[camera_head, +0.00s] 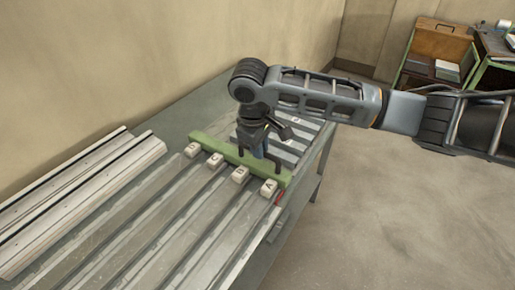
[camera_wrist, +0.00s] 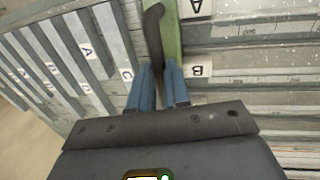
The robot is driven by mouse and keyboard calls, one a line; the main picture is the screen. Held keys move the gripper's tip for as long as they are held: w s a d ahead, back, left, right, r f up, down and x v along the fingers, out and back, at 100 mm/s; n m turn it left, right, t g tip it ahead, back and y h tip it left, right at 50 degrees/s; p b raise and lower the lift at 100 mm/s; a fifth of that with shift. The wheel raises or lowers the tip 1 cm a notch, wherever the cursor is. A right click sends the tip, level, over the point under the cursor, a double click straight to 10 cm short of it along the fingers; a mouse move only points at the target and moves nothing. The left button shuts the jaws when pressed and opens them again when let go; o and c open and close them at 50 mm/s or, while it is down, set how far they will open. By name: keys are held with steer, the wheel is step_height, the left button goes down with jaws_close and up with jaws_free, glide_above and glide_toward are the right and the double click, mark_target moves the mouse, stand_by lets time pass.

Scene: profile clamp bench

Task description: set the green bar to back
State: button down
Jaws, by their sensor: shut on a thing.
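The green bar (camera_head: 210,143) lies across the metal profiles on the bench in the head view, running from back left to front right. In the wrist view, part of the green bar (camera_wrist: 172,35) shows at the top centre. A dark curved handle (camera_wrist: 153,35) stands at the bar. My gripper (camera_wrist: 159,88) has its blue fingers close together around the handle's near end. In the head view, my gripper (camera_head: 258,150) is over the right half of the bar; the wrist hides part of the grip. The exact contact with the handle is partly hidden.
White lettered blocks (camera_head: 240,174) stand in a row along the bar's near side. Grey slats with letter tags (camera_wrist: 87,50) lie on its other side. Pale rails (camera_head: 70,190) lie by the wall at left. Open floor (camera_head: 400,220) is at right; a shelf (camera_head: 436,55) stands far back.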

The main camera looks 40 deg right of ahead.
steer(key=c, duration=1.1)
jaws_free()
steer(key=shift+d, duration=0.3)
step_height(320, 180, up, 8)
steer(key=a+b, duration=0.1)
steer(key=shift+s+a+f, duration=0.15)
steer(key=shift+a, duration=0.1)
